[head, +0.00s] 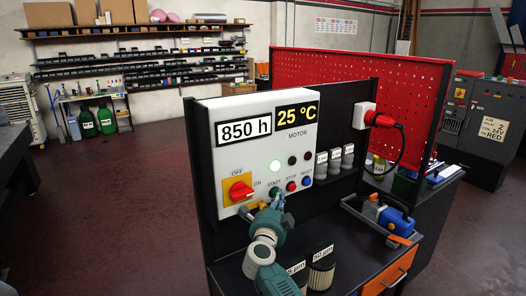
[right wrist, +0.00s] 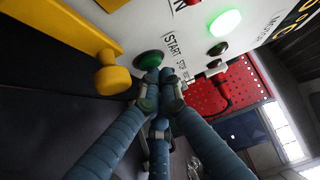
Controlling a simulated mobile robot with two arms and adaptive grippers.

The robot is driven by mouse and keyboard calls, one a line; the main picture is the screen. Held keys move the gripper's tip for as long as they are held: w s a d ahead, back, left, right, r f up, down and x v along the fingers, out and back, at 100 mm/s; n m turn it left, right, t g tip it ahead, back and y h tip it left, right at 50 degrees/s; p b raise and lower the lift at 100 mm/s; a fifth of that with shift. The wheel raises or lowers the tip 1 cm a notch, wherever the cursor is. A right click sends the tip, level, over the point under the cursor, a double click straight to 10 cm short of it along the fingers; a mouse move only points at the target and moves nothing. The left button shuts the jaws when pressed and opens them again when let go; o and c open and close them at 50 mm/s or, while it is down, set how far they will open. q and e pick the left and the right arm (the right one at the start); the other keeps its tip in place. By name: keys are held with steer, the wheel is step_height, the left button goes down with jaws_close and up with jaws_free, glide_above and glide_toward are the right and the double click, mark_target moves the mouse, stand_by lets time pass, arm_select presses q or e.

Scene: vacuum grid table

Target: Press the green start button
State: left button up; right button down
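The white control panel (head: 240,150) stands upright on the dark table. Its green START button (head: 275,191) is in the lower row, partly hidden behind my gripper in the head view. In the right wrist view the green button (right wrist: 149,59) shows just beyond my fingertips. My right gripper (head: 279,200) has its blue-grey fingers drawn together, tips meeting, and holds nothing. Its fingertips (right wrist: 157,80) are at the button's lower edge; I cannot tell whether they touch it. The round green lamp (head: 275,167) above is lit. My left gripper is not in view.
A red rotary switch (head: 240,191) on a yellow plate sits left of the button. The red STOP button (head: 291,186) and blue RESET button (head: 307,181) are close on the right.

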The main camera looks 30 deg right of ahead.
steer(key=shift+s+p, duration=0.25)
steer(key=shift+p, duration=0.2)
steer(key=shift+s+a, duration=0.1)
steer(key=s+p, duration=0.1)
steer(key=s, duration=0.1)
steer(key=s+p, duration=0.3)
steer(key=s, duration=0.1)
steer(key=shift+d, duration=0.3)
steer(key=shift+w, duration=0.1)
stand_by(0.4)
